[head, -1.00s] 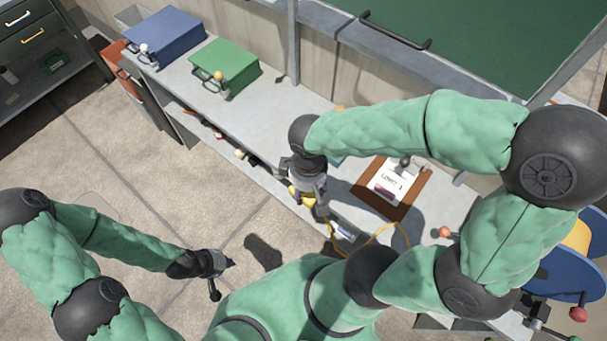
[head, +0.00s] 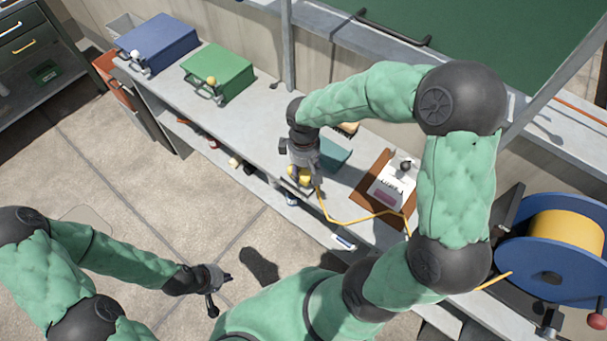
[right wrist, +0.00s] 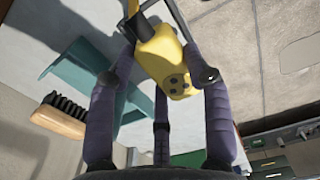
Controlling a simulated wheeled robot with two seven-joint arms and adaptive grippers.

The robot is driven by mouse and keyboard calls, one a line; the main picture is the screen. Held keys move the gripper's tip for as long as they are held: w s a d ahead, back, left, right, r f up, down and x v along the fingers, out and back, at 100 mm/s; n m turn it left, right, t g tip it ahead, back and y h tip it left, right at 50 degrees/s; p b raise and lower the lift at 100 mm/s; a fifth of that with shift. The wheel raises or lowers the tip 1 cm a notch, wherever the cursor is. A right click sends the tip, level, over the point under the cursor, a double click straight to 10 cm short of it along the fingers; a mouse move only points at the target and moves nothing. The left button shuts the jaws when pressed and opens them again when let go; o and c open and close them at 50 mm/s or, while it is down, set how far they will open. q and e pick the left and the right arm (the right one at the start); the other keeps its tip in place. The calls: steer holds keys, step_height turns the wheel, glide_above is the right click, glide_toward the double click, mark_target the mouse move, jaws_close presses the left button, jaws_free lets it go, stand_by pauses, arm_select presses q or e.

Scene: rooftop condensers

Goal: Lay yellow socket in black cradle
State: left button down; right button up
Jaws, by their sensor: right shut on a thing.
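My right gripper (head: 303,178) is shut on the yellow socket (head: 298,173), above the grey bench near its front edge. In the right wrist view the socket (right wrist: 165,60) sits tilted between the fingers, its face with dark holes towards the camera. A yellow cable runs from it. A dark narrow piece shows beside the socket at the top of that view; I cannot tell whether it is the black cradle. I cannot pick out the cradle in the head view either. My left gripper (head: 222,282) is empty, low over the floor, well away from the bench; its finger opening is unclear.
A teal holder (head: 335,154) and a brush (right wrist: 60,115) are beside the right gripper. The yellow cable (head: 350,220) leads towards a blue reel (head: 510,255). Blue (head: 157,40) and green (head: 220,72) boxes stand left.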

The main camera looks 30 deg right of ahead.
mark_target(303, 173)
steer(key=shift+w+d+f+b, duration=0.15)
steer(key=shift+f+b, duration=0.3)
steer(key=shift+f, duration=0.55)
steer(key=shift+w+f+b, duration=0.2)
steer(key=shift+f+b, duration=0.2)
steer(key=shift+f, duration=0.6)
steer(key=shift+f, duration=0.15)
steer(key=o, duration=1.2)
steer(key=shift+r, duration=0.25)
step_height(303, 173, up, 12)
steer(key=p, duration=0.4)
steer(key=shift+f, duration=0.1)
